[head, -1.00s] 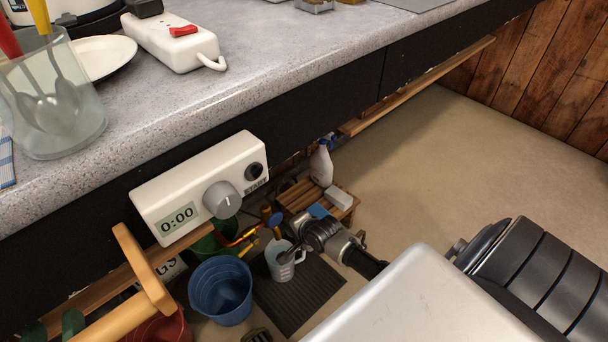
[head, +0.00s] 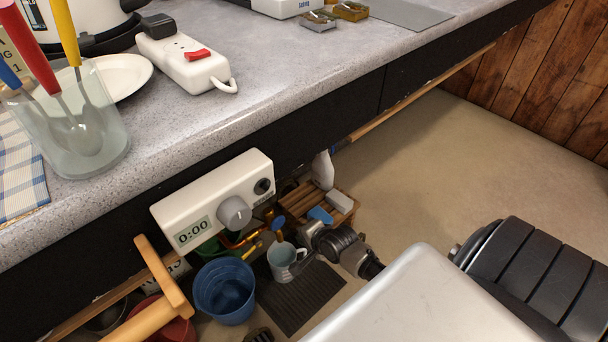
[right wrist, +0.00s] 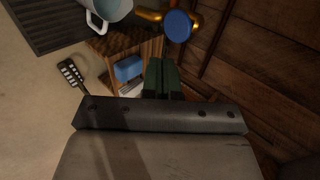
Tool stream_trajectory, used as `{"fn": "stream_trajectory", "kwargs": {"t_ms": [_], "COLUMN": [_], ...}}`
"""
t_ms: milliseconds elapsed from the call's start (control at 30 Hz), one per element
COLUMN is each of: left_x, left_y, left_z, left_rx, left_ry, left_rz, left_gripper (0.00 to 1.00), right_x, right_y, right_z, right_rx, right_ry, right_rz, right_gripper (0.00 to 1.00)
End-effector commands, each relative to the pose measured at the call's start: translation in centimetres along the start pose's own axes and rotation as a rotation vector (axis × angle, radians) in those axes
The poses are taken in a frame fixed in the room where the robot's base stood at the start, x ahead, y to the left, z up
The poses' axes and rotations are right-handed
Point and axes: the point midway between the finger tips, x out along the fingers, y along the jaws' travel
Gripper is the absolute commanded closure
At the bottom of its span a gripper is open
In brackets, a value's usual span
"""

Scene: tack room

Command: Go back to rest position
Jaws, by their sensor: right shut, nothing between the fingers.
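My right gripper (right wrist: 162,76) shows in the right wrist view as two dark green fingers side by side, shut with nothing between them. In the head view my right arm's wrist (head: 342,246) is low, below the counter's front edge, beside a light measuring jug (head: 283,262); I cannot make out the fingertips there. In the wrist view the fingers point towards a slatted wooden crate (right wrist: 150,47) with a blue block (right wrist: 128,68) on it. I cannot tell how far apart they are. My left gripper is not in view.
The grey counter (head: 300,60) overhangs the arm. A white timer (head: 212,204) reading 0:00 and a wooden bar (head: 163,276) stick out in front. A blue bucket (head: 224,291) stands near the jug. Open floor (head: 440,160) lies to the right.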

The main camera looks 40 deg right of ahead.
Motion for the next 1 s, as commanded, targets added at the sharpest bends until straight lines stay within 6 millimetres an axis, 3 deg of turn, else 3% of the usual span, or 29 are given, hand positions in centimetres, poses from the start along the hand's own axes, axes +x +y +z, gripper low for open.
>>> {"fn": "stream_trajectory", "kwargs": {"t_ms": [467, 567, 733, 900, 1000], "left_x": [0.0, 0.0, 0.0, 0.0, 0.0], "left_y": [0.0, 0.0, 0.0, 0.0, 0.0], "left_z": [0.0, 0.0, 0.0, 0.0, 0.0], "left_rx": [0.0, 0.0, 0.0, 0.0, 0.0], "left_ry": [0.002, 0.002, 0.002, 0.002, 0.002], "left_rz": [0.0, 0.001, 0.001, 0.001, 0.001], "left_gripper": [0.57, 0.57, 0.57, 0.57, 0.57], "right_x": [0.0, -0.4, -3.6, -9.2, -11.7], "right_y": [0.0, -0.1, -1.2, -3.0, -3.9], "right_z": [0.0, 0.9, 5.7, 10.9, 12.5], "right_rx": [-0.002, -0.056, -0.401, -0.88, -1.075], "right_ry": [-0.001, -0.011, -0.057, -0.075, -0.066], "right_rz": [0.0, -0.002, -0.025, -0.077, -0.099], "right_gripper": [1.0, 1.0, 1.0, 1.0, 1.0]}}
